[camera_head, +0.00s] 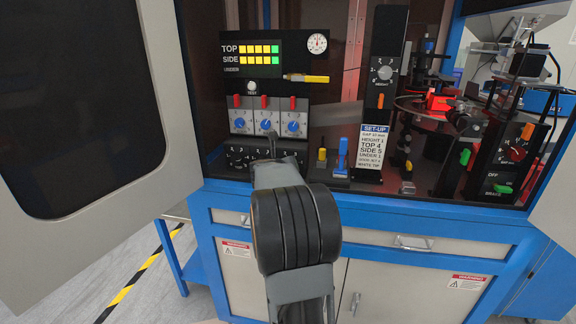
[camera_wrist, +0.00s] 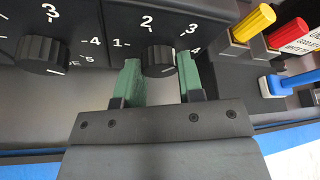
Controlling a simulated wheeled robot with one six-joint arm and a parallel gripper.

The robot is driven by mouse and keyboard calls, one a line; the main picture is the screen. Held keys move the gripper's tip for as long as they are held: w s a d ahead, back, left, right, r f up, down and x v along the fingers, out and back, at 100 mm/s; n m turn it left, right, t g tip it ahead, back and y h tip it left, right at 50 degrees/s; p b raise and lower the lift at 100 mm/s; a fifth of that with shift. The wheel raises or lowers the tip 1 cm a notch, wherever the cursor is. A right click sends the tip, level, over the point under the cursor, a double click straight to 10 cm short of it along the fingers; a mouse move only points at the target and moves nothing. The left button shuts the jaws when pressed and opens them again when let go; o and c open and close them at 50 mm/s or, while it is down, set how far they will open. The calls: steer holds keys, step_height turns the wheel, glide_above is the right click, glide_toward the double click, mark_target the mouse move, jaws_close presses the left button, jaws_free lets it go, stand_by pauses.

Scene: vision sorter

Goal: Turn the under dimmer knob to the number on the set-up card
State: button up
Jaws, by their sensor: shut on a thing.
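The set-up card (camera_head: 373,146) stands upright at the front of the bench and reads UNDER 1, with TOP 4 and SIDE 5 above. The black dimmer knob (camera_wrist: 158,61) sits between the green fingers of my gripper (camera_wrist: 158,62) in the wrist view, with numbers around it. My gripper is shut on this knob. In the head view my gripper (camera_head: 272,146) reaches the low dimmer panel (camera_head: 240,156) and hides its right part. The knob's name label is not readable.
Another dimmer knob (camera_wrist: 43,54) is just left. Above the panel are blue dials with red levers (camera_head: 264,115). The display (camera_head: 251,55) shows lit TOP and SIDE bars; UNDER shows none.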

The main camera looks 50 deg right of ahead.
steer(key=shift+n+g+h, duration=0.3)
steer(key=shift+n+g, duration=0.1)
steer(key=shift+n, duration=0.3)
steer(key=o, duration=0.9)
steer(key=p+v, duration=0.1)
steer(key=v, duration=1.2)
steer(key=shift+s+a, duration=0.1)
steer(key=shift+a, duration=0.35)
